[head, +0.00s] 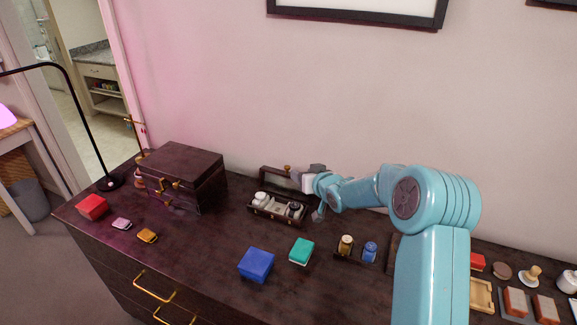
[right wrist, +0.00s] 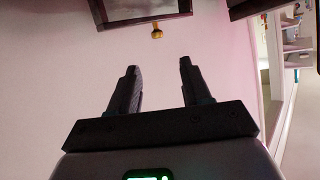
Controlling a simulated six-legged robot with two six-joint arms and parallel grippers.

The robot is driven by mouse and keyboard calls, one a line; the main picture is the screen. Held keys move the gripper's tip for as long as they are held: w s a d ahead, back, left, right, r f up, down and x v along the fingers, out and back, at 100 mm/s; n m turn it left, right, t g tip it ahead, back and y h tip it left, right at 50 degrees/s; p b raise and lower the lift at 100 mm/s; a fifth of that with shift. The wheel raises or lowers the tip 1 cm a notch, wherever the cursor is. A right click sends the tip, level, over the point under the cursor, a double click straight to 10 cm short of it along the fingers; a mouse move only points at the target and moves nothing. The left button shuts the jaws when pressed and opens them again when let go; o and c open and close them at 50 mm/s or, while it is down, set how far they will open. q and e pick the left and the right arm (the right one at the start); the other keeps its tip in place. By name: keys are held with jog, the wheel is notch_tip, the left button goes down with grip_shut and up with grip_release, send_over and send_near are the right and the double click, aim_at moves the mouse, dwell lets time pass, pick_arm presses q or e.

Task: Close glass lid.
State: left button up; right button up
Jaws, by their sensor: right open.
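A small dark box (head: 275,210) stands near the wall in the head view, with white and dark round items inside. Its glass lid (head: 275,178) is raised at the back, a dark frame with a small brass knob (head: 287,168). My right gripper (head: 306,180) is at the right end of the raised lid and partly covers it. In the right wrist view my right gripper (right wrist: 158,70) is open and empty. The brass knob (right wrist: 157,32) on the lid frame (right wrist: 140,20) shows beyond the fingertips, apart from them. My left gripper is not in view.
A larger dark chest (head: 180,178) stands to the left. A blue box (head: 256,264), a green box (head: 301,251) and two small jars (head: 346,245) sit in front on the dresser top. A lamp (head: 108,183) is at far left.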

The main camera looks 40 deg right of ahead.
aim_at(289, 167)
jog(key=p+x, duration=0.3)
jog(key=x, duration=0.8)
jog(key=shift+s+d+f+p, duration=0.15)
jog(key=shift+f+p, duration=0.05)
jog(key=shift+p, duration=0.2)
jog(key=shift+w, duration=0.25)
jog(key=shift+f, duration=0.1)
jog(key=shift+c, duration=0.9)
grip_shut()
